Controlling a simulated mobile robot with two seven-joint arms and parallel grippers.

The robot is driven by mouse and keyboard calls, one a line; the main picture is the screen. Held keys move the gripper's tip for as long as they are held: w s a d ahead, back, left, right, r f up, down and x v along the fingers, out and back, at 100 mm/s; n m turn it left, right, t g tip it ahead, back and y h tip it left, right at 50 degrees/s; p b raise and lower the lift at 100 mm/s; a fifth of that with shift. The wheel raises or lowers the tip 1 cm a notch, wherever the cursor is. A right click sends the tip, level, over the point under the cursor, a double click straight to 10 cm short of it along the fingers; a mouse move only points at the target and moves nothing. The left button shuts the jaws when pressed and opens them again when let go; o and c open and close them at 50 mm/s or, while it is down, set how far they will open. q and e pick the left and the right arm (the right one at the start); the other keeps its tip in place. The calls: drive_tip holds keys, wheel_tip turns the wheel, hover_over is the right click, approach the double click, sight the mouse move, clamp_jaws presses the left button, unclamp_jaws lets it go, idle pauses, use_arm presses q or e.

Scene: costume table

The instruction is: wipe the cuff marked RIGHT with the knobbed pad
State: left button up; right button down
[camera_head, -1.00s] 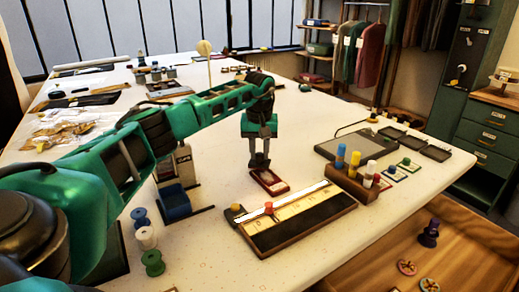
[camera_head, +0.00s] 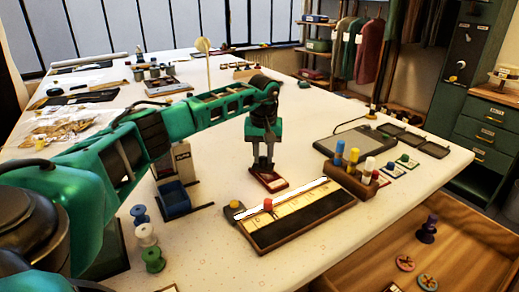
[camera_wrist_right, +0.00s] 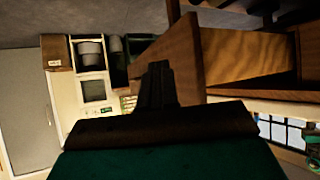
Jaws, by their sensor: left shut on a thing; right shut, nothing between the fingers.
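My left gripper (camera_head: 263,166) points down over the middle of the table in the head view. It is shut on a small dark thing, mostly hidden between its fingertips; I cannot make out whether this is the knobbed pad. The tips are right over the far end of a small red-framed piece (camera_head: 272,182) with a pale face; I cannot tell whether they touch. No RIGHT marking is legible, so I cannot pick out the cuff. My right gripper (camera_wrist_right: 158,72) shows in its wrist view, shut and empty, away from the table's middle.
A long dark board (camera_head: 300,220) with colored pegs lies nearer me. A wooden peg block (camera_head: 348,181) stands right of it. A blue bin (camera_head: 174,198) and several spools (camera_head: 146,235) stand left. An open wooden drawer (camera_head: 459,265) is at front right. White table is bare between.

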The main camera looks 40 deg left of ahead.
use_arm(q)
drive_tip(key=shift+s+d+f, duration=0.1)
drive_tip(key=shift+s+d, duration=0.15)
drive_tip(key=shift+d, duration=0.55)
drive_tip(key=shift+s+d, duration=0.2)
drive_tip(key=shift+d, duration=0.55)
drive_tip(key=shift+s+d+f, duration=0.1)
drive_tip(key=shift+s+d, duration=0.15)
drive_tip(key=shift+d, duration=0.55)
drive_tip(key=shift+w+a+r+b, duration=0.1)
drive_tip(key=shift+w+a, duration=0.25)
drive_tip(key=shift+a, duration=0.85)
drive_tip(key=shift+w+a+f+b, duration=0.1)
drive_tip(key=shift+w+a, duration=0.2)
drive_tip(key=shift+a, duration=0.85)
drive_tip(key=shift+w+a+r+b, duration=0.1)
drive_tip(key=shift+w+a, duration=0.25)
drive_tip(key=shift+a, duration=0.85)
drive_tip(key=shift+r+p, duration=0.3)
drive_tip(key=shift+r, duration=2.75)
drive_tip(key=shift+r, duration=1.5)
